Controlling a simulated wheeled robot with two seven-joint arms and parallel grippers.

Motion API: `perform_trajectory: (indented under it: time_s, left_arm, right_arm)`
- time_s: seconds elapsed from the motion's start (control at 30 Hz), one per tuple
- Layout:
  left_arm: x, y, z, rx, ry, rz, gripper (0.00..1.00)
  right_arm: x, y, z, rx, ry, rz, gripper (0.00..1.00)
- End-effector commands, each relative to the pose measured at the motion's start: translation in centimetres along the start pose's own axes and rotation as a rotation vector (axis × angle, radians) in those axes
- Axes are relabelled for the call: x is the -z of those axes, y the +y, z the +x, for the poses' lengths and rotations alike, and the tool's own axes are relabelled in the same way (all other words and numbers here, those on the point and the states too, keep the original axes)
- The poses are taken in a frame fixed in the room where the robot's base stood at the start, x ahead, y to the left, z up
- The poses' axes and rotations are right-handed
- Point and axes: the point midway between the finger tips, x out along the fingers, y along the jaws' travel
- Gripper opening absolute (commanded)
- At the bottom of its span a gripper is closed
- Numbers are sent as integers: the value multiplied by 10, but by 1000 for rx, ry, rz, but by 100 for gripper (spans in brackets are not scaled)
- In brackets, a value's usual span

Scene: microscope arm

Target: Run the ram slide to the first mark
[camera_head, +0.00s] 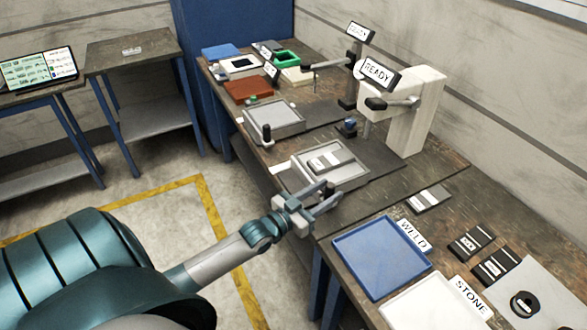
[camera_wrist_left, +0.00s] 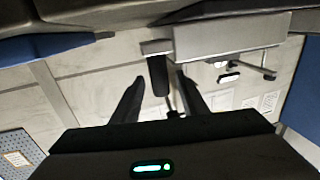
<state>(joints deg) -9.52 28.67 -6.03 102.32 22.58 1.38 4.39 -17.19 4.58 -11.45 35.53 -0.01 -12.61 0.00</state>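The ram slide appears to be the grey tray-like slide (camera_head: 354,178) in front of the white press body (camera_head: 417,115) with the READY sign (camera_head: 380,74). A small grey block with a label (camera_head: 330,160) lies on it. My left gripper (camera_head: 325,198) is at the slide's front edge, fingers apart. In the left wrist view, a black upright handle (camera_wrist_left: 158,76) on a grey plate (camera_wrist_left: 230,42) stands between the open fingers (camera_wrist_left: 160,92), with gaps on both sides. In the head view the gripper hides this handle. Marks cannot be made out. My right gripper is out of view.
A similar slide (camera_head: 285,117) with a black knob stands farther back on the bench. A blue tray (camera_head: 378,254) by the WELD label (camera_head: 412,235) and a white tray (camera_head: 425,305) by the STONE label (camera_head: 470,297) lie nearer. Dark blocks (camera_head: 470,242) lie at right.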

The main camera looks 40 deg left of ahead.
Motion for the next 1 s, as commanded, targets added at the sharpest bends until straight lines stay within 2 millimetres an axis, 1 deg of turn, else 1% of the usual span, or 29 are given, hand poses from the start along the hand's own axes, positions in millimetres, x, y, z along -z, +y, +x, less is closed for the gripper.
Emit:
perform_trajectory:
  time_s: [0.03,0.2,0.4,0.6,0.8,1.0]
  left_arm:
    - [-3,0,-10,0,-1,1,40]
    - [-3,0,-39,-1,-2,2,40]
    - [-3,0,-72,0,-2,0,40]
    - [-2,0,-100,0,0,1,40]
    - [-1,0,-117,0,0,1,40]
    - [0,0,-121,0,0,1,40]
  right_arm:
    - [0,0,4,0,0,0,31]
    - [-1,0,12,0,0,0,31]
    - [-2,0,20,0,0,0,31]
    - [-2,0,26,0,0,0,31]
    - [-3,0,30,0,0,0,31]
    - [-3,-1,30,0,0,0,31]
